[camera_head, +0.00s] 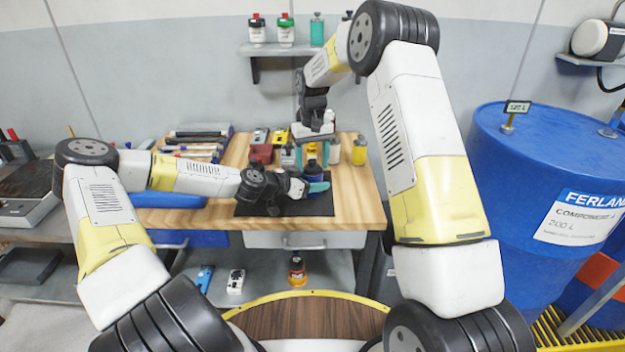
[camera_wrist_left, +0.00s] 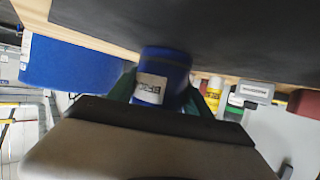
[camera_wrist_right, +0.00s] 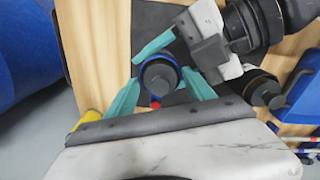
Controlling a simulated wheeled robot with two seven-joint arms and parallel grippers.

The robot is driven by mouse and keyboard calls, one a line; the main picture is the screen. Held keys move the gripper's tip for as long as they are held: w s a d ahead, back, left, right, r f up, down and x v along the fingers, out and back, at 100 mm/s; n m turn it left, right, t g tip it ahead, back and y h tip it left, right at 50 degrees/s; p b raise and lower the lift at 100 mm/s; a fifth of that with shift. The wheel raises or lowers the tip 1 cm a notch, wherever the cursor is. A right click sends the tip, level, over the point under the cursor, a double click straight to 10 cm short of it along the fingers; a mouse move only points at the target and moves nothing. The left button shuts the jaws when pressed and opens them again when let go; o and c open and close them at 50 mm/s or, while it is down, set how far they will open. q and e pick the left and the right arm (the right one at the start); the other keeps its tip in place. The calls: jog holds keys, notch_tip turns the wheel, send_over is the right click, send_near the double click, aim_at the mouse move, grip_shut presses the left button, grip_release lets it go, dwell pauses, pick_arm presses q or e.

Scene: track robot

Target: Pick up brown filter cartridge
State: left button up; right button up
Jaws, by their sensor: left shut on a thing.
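I cannot make out a brown filter cartridge in any view. My left gripper (camera_head: 316,188) is shut on a blue cylinder (camera_head: 320,206) over the black mat (camera_head: 262,209). In the left wrist view the blue cylinder (camera_wrist_left: 166,70) has a white label and sits between the green fingers (camera_wrist_left: 160,95). My right gripper (camera_head: 314,160) hangs above it, pointing down. In the right wrist view its teal fingers (camera_wrist_right: 160,92) are spread on either side of the cylinder's dark round top (camera_wrist_right: 158,76), with a red spot beside it.
Several small bottles and boxes, including a yellow bottle (camera_head: 360,150) and a red box (camera_head: 261,153), stand along the back of the wooden table (camera_head: 360,205). Pens lie in a tray at the back left. A large blue barrel (camera_head: 540,180) stands to the right.

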grip_shut()
jog(key=shift+r, duration=0.1)
notch_tip(320, 180, up, 10)
jog(key=shift+f, duration=0.1)
dwell(0.4)
pick_arm(q)
jog(key=o, duration=1.6)
jog(key=shift+a, duration=0.1)
